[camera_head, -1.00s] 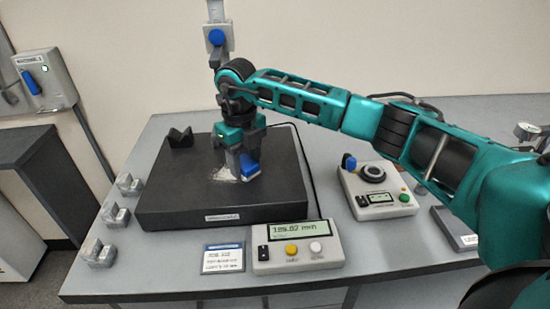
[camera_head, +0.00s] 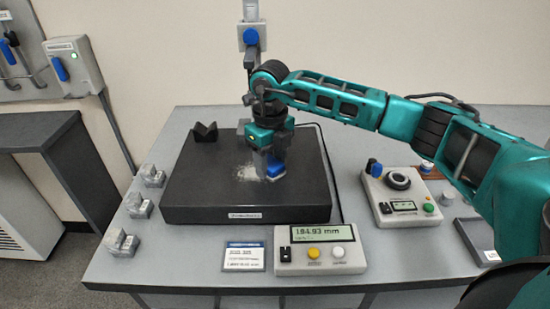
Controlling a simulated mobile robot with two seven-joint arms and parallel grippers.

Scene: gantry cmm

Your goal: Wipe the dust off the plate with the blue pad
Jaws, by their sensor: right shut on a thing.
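The plate (camera_head: 200,188) is a dark, thick slab lying on the grey table. A pale patch of dust (camera_head: 247,172) shows on its top, just left of the blue pad. My right gripper (camera_head: 272,158) points down over the plate and is shut on the blue pad (camera_head: 275,169). The pad is low over the plate at the right edge of the dust; I cannot tell whether it touches. The gripper and pad may hide part of the dust. My left gripper is not in view.
A dark V-block (camera_head: 204,132) sits at the plate's back left. A probe column (camera_head: 251,38) hangs behind my right wrist. A display box (camera_head: 320,252) and a label card (camera_head: 244,257) stand in front. A control box (camera_head: 402,195) is right; several metal blocks (camera_head: 138,206) line the left edge.

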